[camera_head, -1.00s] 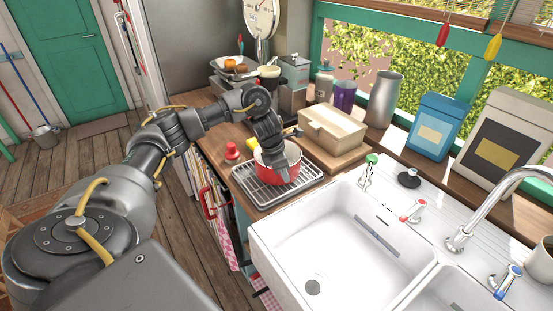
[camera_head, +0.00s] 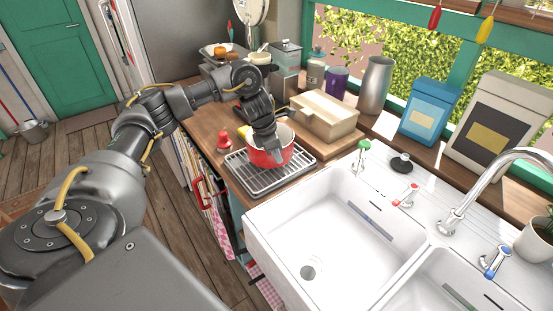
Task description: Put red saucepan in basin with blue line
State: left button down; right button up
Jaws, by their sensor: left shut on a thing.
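The red saucepan (camera_head: 281,154), with a pale inside, is upright over the left-back part of the wire rack (camera_head: 262,183), left of the sink. I cannot tell whether it rests on the rack or is just clear of it. My left gripper (camera_head: 267,148) reaches down from above and is shut on the saucepan's near-left rim, hiding part of it. The left basin (camera_head: 320,235) of the white sink is empty, with a blue-grey line (camera_head: 367,221) on its far wall. My right gripper is not in view.
A beige box (camera_head: 325,118) sits behind the rack. A red-topped item (camera_head: 224,141) stands left of it. Space above the left basin is clear.

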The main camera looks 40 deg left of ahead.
pick_arm(q)
jog(key=s+a+r+p, duration=0.1)
jog(key=s+a+r, duration=0.5)
jog(key=s+r, duration=0.5)
jog(key=shift+s, duration=0.9)
jog(key=shift+w+d, duration=0.1)
jog(key=d+f+m+g+b, duration=0.2)
jog(key=d+f+m, duration=0.4)
jog(key=d+m, duration=0.3)
jog(key=d+f+m+g+b, duration=0.2)
jog(key=d+f+m+b, duration=0.2)
jog(key=d+m, duration=0.5)
jog(key=d+f, duration=0.2)
jog(key=d, duration=0.3)
jog(key=shift+w+d+f+g, duration=0.15)
jog(key=shift+w+d+g, duration=0.15)
jog(key=shift+d, duration=0.1)
jog(key=shift+s, duration=0.15)
